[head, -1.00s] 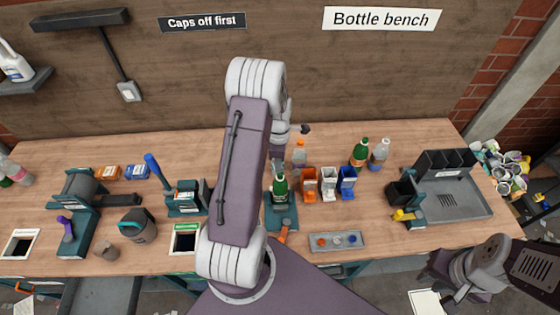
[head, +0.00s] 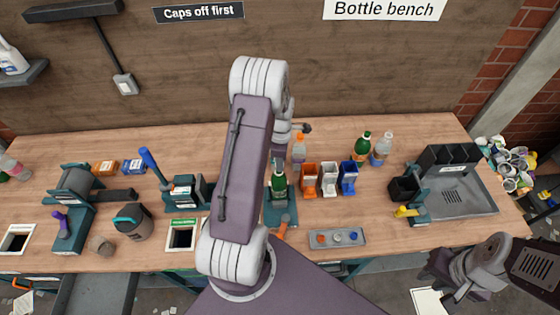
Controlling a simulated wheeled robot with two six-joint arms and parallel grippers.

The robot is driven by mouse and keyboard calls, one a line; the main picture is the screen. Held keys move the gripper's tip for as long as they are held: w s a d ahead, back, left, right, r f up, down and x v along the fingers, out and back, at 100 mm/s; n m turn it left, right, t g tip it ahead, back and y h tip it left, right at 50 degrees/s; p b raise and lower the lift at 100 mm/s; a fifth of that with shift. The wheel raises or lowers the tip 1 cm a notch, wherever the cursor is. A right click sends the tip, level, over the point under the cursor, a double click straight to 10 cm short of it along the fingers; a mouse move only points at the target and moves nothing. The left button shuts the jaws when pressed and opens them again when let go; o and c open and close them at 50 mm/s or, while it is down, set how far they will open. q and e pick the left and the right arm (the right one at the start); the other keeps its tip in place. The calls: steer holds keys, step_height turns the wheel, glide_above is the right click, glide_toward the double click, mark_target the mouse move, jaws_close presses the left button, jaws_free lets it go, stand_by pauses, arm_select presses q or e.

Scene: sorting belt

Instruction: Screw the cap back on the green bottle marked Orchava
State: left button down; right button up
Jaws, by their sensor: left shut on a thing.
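A green bottle (head: 279,187) stands upright in a teal holder (head: 281,216) at the middle of the bench. Its label is too small to read. My left gripper (head: 279,155) is right above its neck, largely hidden behind my left arm. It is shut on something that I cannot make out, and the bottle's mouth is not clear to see.
Orange (head: 309,182), white (head: 329,184) and blue (head: 348,182) bins stand right of the held bottle. A grey tray (head: 338,244) with small coloured pieces lies in front. An orange-topped bottle (head: 299,148) and a clear bottle (head: 381,150) stand behind. Bare wood lies at the back right.

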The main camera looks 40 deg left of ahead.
arm_select(q)
steer(key=shift+s, duration=0.1)
steer(key=shift+f, duration=0.1)
stand_by(0.3)
steer(key=shift+f, duration=0.2)
steer(key=shift+s+f+b, duration=0.1)
steer(key=shift+f+b, duration=0.6)
steer(key=shift+f, duration=0.05)
stand_by(1.1)
steer(key=c, duration=1.1)
jaws_free()
